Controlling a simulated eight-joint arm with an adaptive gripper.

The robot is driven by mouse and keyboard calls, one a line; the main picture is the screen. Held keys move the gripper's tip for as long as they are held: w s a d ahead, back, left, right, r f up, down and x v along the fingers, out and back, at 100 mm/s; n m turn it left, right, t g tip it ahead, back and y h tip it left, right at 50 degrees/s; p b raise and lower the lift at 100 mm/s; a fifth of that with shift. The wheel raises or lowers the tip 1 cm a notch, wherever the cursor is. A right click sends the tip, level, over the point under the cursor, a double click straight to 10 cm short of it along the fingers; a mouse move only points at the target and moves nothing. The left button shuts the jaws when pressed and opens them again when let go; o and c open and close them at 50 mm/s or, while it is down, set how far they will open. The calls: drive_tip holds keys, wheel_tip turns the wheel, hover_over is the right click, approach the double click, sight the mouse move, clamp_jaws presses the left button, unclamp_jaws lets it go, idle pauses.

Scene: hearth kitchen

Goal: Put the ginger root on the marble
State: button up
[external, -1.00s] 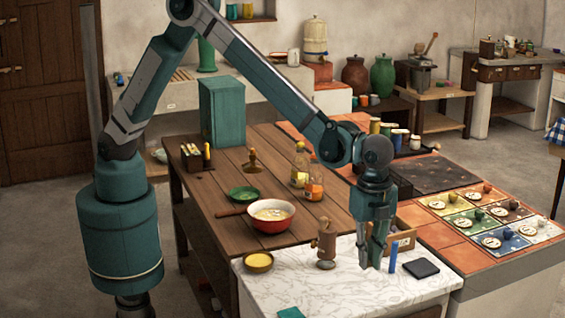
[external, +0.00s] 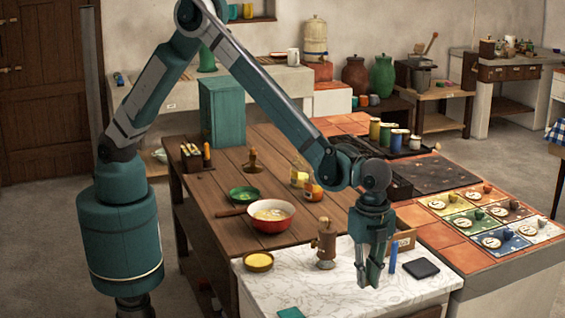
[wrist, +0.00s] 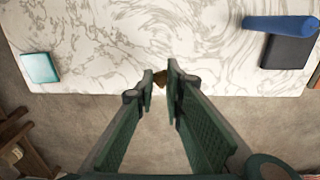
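A small brown lump, which looks like the ginger root (wrist: 159,77), shows between my fingertips in the wrist view; most of it is hidden by the fingers. My gripper (external: 369,280) is drawn in to a narrow gap and appears shut on the lump. It points down over the front part of the white veined marble slab (external: 315,283). The marble also fills the upper part of the wrist view (wrist: 150,35). I cannot tell the height of the fingertips above the marble. The ginger root cannot be made out in the external view.
A red bowl (external: 272,225) stands on the wooden table. The marble between these squares is clear.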

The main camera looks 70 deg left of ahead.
sight(364, 298)
drive_tip(key=shift+f, duration=0.3)
drive_tip(key=shift+f, duration=1.7)
drive_tip(key=shift+f+b, duration=0.2)
drive_tip(key=shift+b, duration=0.15)
drive_tip(key=o, duration=0.6)
drive_tip(key=shift+r, duration=0.15)
wheel_tip(364, 298, up, 12)
drive_tip(key=shift+r+p, duration=0.1)
drive_tip(key=shift+p, duration=0.7)
drive_tip(key=shift+a, duration=0.1)
